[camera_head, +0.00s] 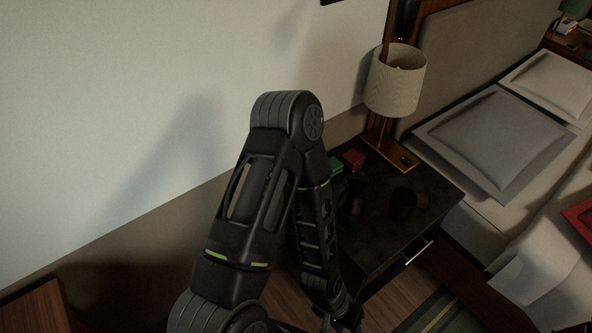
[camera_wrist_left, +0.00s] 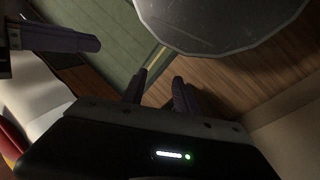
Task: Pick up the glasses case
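I cannot pick out the glasses case for certain. Small items stand on the dark nightstand (camera_head: 385,240): a dark rounded object (camera_head: 403,203), another dark shape (camera_head: 353,198) beside my arm, a red box (camera_head: 353,159) and a green item (camera_head: 337,165), partly hidden by my arm. My left arm rises in the middle of the head view and bends down, its gripper low at the bottom edge, in front of the nightstand. In the left wrist view the left gripper (camera_wrist_left: 158,80) has its two fingers apart with only floor between them. A dark finger-like part at the left may be my right gripper (camera_wrist_left: 65,38).
A lamp (camera_head: 395,82) with a pale shade stands at the back of the nightstand. A bed with a grey pillow (camera_head: 490,140) is at the right. A wall fills the left. Wooden floor and a green rug (camera_head: 440,312) lie below. A brown wooden surface (camera_head: 35,305) is at lower left.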

